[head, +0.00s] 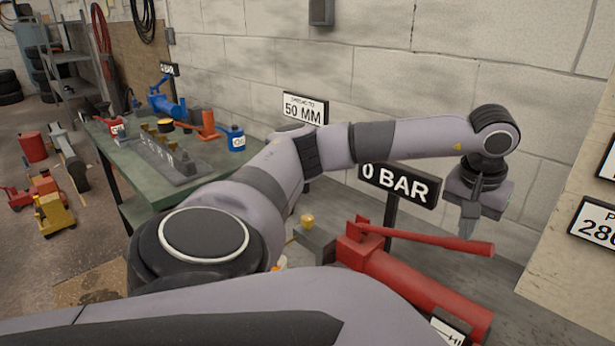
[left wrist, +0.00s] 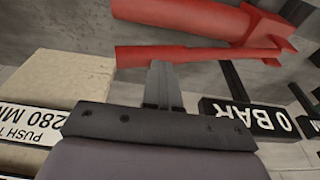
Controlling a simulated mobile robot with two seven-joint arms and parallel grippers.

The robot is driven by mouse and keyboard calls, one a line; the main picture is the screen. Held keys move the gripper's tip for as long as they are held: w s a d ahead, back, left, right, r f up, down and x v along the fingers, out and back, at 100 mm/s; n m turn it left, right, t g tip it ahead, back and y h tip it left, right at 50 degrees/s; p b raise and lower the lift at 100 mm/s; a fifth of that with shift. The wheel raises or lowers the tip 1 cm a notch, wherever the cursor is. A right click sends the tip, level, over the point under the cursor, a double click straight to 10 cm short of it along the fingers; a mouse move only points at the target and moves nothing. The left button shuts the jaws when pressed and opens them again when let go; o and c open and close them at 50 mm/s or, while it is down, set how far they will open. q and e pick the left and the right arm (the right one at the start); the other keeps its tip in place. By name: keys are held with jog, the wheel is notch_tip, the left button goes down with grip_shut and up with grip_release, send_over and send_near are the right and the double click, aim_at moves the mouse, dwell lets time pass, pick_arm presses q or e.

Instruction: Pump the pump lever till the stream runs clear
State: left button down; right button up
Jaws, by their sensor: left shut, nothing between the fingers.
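The red hand pump (head: 415,285) lies at the lower right in the head view, with its red pump lever (head: 430,237) running above the body toward the right. My left gripper (head: 468,228) points down at the lever's free end, and its fingers are shut and empty. In the left wrist view the fingertips (left wrist: 164,66) meet the edge of the lever (left wrist: 200,54); I cannot tell whether they touch it. The pump body (left wrist: 185,14) shows beyond. I see no stream; my left arm hides part of the pump's outlet side. My right gripper is not in view.
A black sign reading 0 BAR (head: 399,185) stands on a post behind the pump. A green bench (head: 130,160) at left holds a blue pump (head: 166,103) and small cans. A block wall (head: 420,80) rises behind; a pale panel (head: 565,265) stands at right.

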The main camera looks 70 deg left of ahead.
pick_arm(q)
jog(key=shift+r+p, duration=1.95)
jog(key=shift+r, duration=0.5)
jog(key=shift+f, duration=0.1)
